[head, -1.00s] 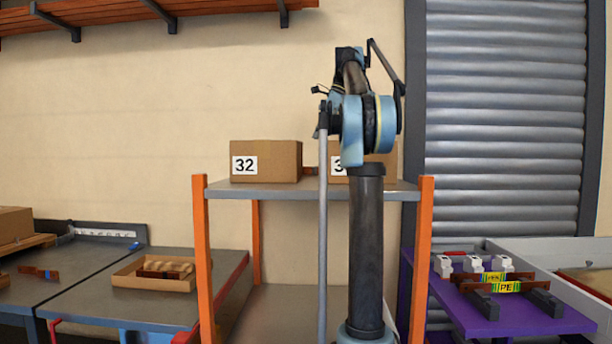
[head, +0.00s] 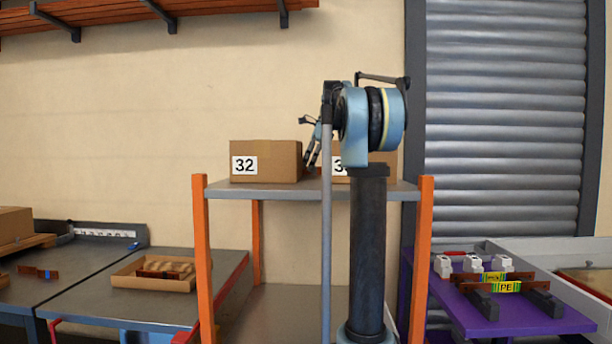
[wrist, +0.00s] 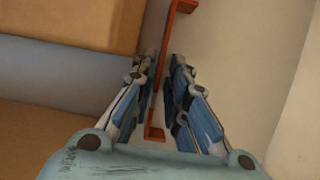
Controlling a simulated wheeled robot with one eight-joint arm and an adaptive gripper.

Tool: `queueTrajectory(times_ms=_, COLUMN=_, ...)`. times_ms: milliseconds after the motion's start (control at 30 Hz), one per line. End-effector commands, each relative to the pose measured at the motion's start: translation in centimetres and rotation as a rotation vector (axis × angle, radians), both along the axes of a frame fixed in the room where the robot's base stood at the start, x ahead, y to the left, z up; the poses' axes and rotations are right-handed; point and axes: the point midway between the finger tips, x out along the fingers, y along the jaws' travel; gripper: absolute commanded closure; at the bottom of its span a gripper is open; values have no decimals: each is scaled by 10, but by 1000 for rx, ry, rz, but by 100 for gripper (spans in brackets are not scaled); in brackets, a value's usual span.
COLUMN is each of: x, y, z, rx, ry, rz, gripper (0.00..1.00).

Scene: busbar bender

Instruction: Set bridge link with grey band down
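My gripper (wrist: 164,66) shows in the wrist view with its two fingers drawn together on a thin copper-orange link (wrist: 157,100). The link has a bent foot at its near end, and its far end bends right near the top edge. No grey band shows on the part in view. In the head view my gripper (head: 312,150) hangs just left of my arm, at the gap between two cartons above the shelf (head: 270,190). The link cannot be made out clearly there.
The carton marked 32 (head: 280,162) and a second carton (head: 380,160) stand on the shelf. Left are a tray (head: 125,275) with brown parts and a blue-banded piece (head: 45,274). Right is a purple table (head: 490,320) with banded bars (head: 500,286).

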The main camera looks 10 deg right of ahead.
Motion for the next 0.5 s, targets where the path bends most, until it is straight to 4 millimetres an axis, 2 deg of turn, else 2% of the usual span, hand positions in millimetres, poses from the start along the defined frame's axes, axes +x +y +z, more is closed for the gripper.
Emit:
queueTrajectory(times_ms=133, x=1, y=4, z=-9, rx=0, ry=0, rz=1, gripper=86)
queueTrajectory(times_ms=367, x=1, y=4, z=-10, rx=0, ry=0, rz=0, gripper=86)
queueTrajectory(times_ms=433, x=1, y=4, z=-10, rx=0, ry=0, rz=0, gripper=100)
queueTrajectory(times_ms=500, x=1, y=4, z=-10, rx=0, ry=0, rz=0, gripper=100)
